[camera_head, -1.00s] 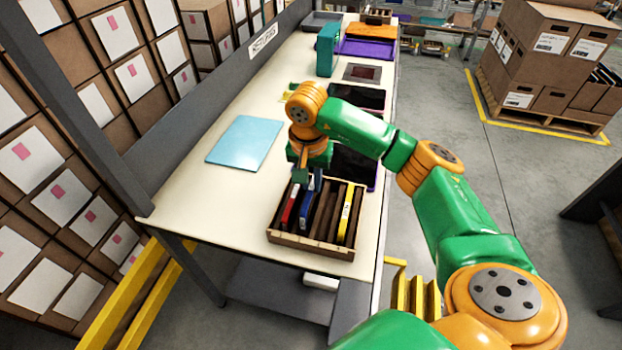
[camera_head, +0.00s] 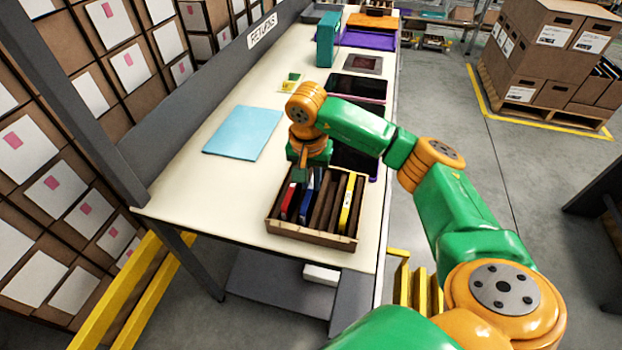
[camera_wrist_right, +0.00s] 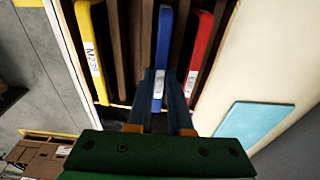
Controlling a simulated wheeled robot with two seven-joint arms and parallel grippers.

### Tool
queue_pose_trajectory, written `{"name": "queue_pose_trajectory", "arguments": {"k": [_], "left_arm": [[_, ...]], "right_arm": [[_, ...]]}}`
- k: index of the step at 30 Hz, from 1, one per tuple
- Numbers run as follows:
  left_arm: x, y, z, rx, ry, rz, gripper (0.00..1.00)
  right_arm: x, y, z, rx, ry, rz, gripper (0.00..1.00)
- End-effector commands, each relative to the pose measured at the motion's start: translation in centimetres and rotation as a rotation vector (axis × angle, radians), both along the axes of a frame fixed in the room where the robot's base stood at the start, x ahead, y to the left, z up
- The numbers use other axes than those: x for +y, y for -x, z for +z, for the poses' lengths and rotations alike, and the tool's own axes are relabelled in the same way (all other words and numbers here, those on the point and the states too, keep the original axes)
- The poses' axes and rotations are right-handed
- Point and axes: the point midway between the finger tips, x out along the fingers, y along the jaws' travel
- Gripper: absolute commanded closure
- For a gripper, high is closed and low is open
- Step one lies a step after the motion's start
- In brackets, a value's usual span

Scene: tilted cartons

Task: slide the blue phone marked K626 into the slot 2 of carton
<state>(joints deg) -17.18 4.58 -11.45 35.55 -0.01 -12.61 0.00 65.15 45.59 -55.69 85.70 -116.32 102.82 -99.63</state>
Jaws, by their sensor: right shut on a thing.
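The brown wooden carton (camera_head: 312,235) with upright dividers stands at the near end of the table. My right gripper (camera_wrist_right: 163,105) is shut on the blue phone (camera_wrist_right: 163,60), which stands upright between the fingers. In the head view the blue phone (camera_head: 307,205) is in the carton beside the red phone; how deep it sits is unclear. Its small white label is unreadable. The red phone (camera_head: 289,201) is in the leftmost part, and the yellow phone (camera_head: 347,203) is toward the right side. Empty gaps lie between blue and yellow. My left gripper is out of view.
A light blue mat (camera_head: 243,133) lies on the table left of the carton. Dark tablets (camera_head: 357,88) lie behind my right arm. A teal box (camera_head: 327,40) and purple tray (camera_head: 368,40) stand farther back.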

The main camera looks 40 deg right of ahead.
Motion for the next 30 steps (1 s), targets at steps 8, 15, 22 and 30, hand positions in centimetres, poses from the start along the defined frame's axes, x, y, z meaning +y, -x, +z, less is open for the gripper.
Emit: {"name": "queue_pose_trajectory", "arguments": {"k": [8,15,22,30], "left_arm": [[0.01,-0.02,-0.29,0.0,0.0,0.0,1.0],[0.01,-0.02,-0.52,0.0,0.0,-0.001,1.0],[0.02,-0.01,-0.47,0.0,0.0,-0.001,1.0],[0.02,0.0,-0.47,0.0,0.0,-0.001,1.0]], "right_arm": [[0.0,-0.02,-0.33,-0.001,-0.001,0.0,1.0],[0.0,-0.01,-0.62,-0.001,-0.001,0.0,1.0],[0.0,-0.01,-0.58,-0.001,-0.001,0.0,1.0],[0.0,-0.01,-0.58,-0.001,-0.001,0.0,0.49]]}}
